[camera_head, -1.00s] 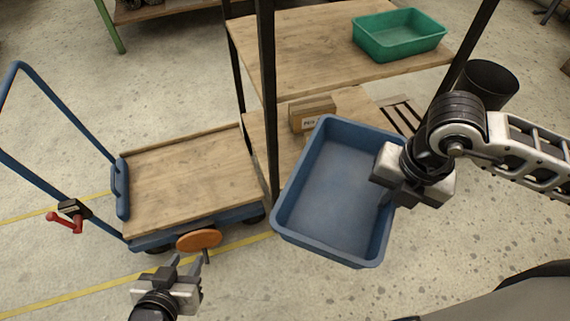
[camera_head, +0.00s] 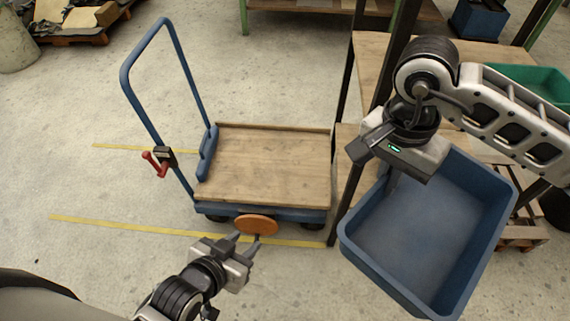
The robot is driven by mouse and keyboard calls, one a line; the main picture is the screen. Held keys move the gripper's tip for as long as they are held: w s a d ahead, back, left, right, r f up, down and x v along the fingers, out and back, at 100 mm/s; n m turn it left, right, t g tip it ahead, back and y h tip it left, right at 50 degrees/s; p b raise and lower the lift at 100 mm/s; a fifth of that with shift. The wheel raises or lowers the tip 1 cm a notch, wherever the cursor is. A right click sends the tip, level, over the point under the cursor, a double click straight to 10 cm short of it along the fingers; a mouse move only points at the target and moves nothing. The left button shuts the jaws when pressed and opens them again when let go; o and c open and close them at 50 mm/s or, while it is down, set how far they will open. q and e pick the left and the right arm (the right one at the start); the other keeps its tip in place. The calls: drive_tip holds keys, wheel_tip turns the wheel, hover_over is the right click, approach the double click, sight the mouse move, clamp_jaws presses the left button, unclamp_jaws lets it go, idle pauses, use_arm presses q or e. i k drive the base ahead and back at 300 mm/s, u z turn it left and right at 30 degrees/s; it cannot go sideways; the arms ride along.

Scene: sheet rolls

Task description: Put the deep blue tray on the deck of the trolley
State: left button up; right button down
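The deep blue tray (camera_head: 420,235) is empty and held up in the air at the right, in front of the shelf rack. My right gripper (camera_head: 385,172) is over the tray's left-back rim and appears shut on it; the fingertips are partly hidden. The trolley's wooden deck (camera_head: 265,170) is bare, left of the tray, with a low lip at its back and a blue frame. My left gripper (camera_head: 252,245) is open and empty just in front of the trolley, near the orange disc (camera_head: 256,224) at its front edge.
A blue push handle (camera_head: 165,100) rises at the trolley's left end, with a red-handled clamp (camera_head: 157,160) on it. A dark rack post (camera_head: 350,180) stands between deck and tray. A green tray (camera_head: 535,85) sits on the rack. Floor left of the trolley is clear.

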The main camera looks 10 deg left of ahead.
sight(294, 176)
drive_tip(key=u, duration=0.5)
drive_tip(key=k, duration=0.6)
drive_tip(key=u, duration=0.95)
drive_tip(key=i, duration=1.7)
drive_tip(key=z, duration=0.6)
